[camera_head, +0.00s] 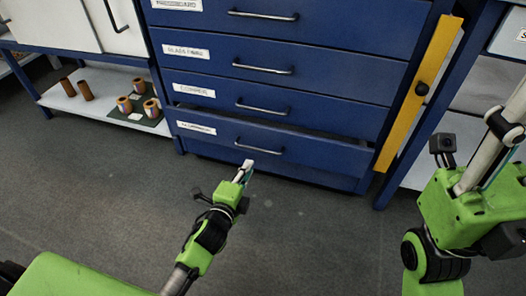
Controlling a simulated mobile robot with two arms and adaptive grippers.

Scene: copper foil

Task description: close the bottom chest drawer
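The blue chest holds a stack of drawers with metal bar handles and white labels. Its bottom drawer (330,158) stands partly open, with a dark gap along its top edge below the drawer above. The bottom drawer's handle (258,149) is a thin bar at the middle of its front. My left gripper (247,168) reaches up from below, its fingertips just under the handle in the picture. Whether they touch the drawer front is unclear. The fingers look narrow and nothing shows held between them. My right arm is at the right edge; its fingers do not show.
The drawers above (290,97) look shut. A yellow upright bar (420,92) with a black knob stands at the chest's right side. A low white shelf (100,98) at the left holds several copper-coloured rolls. The grey floor (310,225) before the chest is clear.

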